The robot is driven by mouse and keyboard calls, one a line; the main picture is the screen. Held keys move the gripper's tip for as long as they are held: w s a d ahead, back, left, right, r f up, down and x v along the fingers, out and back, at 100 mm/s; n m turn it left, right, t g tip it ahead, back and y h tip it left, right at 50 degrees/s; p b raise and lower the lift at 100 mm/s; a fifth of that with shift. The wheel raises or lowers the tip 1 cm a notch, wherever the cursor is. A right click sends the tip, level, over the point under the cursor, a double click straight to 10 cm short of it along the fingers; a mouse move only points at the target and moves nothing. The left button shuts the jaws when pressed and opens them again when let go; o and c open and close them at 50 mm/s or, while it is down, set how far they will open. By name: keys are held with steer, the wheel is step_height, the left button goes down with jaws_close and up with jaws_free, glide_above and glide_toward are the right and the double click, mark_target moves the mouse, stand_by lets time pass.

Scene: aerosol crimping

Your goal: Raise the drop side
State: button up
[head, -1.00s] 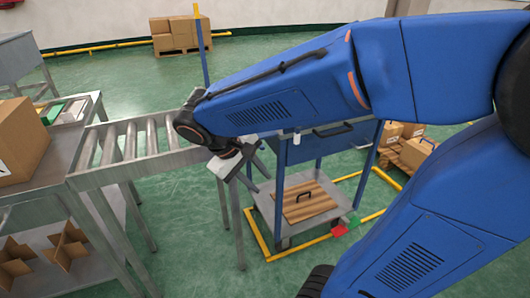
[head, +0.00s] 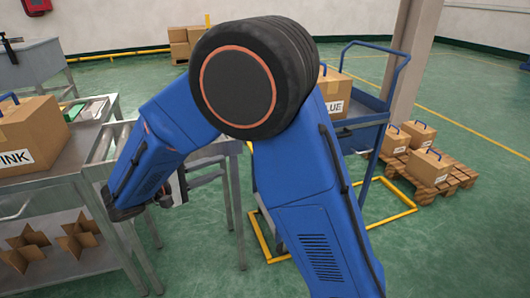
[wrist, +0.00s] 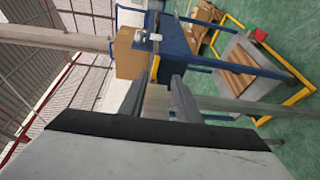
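The blue cart (head: 388,72) stands right of centre in the head view. A blue side panel with a dark handle (head: 352,130) shows on its near side, below the box labelled BLUE (head: 338,92), and seems to hang down. My arm hides its left part. In the wrist view the cart's blue side (wrist: 183,48) lies beyond the fingertips, with white fittings near it. My gripper (head: 207,174) is left of the cart, apart from it, pointing right. Its fingers (wrist: 160,85) are parted with nothing held between them.
A roller conveyor (head: 100,150) and a grey table with a PINK box (head: 35,130) are at left. A yellow floor frame (head: 400,205) surrounds the cart's base. A pallet (head: 462,172) with boxes stands at right, by a pillar (head: 412,50).

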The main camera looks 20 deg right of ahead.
steer(key=shift+t+h, duration=0.3)
steer(key=shift+t, duration=0.3)
steer(key=x, duration=1.5)
steer(key=shift+w+f, duration=0.15)
steer(key=shift+w, duration=0.2)
steer(key=shift+c, duration=0.6)
jaws_close()
